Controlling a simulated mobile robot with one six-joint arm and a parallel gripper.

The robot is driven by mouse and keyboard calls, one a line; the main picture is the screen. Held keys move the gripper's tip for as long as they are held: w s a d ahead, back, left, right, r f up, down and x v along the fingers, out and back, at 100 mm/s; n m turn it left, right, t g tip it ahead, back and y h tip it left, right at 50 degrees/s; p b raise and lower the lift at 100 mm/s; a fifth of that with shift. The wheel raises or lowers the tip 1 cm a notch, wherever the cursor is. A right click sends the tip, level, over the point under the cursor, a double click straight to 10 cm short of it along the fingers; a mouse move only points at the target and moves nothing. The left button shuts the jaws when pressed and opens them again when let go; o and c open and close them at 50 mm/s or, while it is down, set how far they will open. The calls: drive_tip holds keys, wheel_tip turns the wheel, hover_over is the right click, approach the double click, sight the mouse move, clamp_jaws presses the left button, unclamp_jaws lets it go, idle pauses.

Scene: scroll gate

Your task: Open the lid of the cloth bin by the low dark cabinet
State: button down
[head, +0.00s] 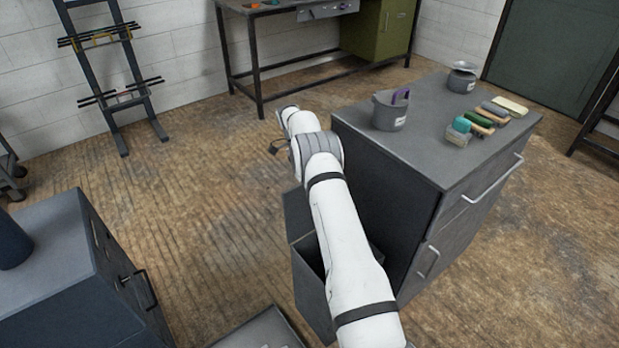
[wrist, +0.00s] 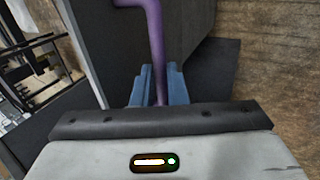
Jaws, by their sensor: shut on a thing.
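My gripper (wrist: 161,75) has its two blue fingers closed on a purple bent bar (wrist: 155,35), which rises between them and bends left at the top of the wrist view. What the bar belongs to cannot be told. In the head view my arm hides the fingertips. The dark grey bin (head: 309,284) stands on the floor against the left side of the low dark cabinet (head: 390,195), partly behind my arm. Its dark inside shows at the top. A grey panel (head: 296,213) stands up at its far side, apparently the raised lid.
A workbench (head: 290,40) and ladder (head: 105,70) are along the back wall. Another cabinet (head: 65,265) is at left.

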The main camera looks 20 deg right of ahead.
drive_tip(key=shift+s+a+f, duration=0.1)
drive_tip(key=shift+s+f, duration=0.15)
drive_tip(key=shift+f, duration=0.25)
drive_tip(key=c, duration=1.7)
unclamp_jaws()
drive_tip(key=shift+w+f, duration=0.1)
drive_tip(key=shift+w, duration=0.05)
drive_tip(key=shift+o, duration=1.2)
drive_tip(key=shift+r, duration=0.25)
drive_tip(key=shift+w, duration=0.1)
wheel_tip(320, 180, up, 10)
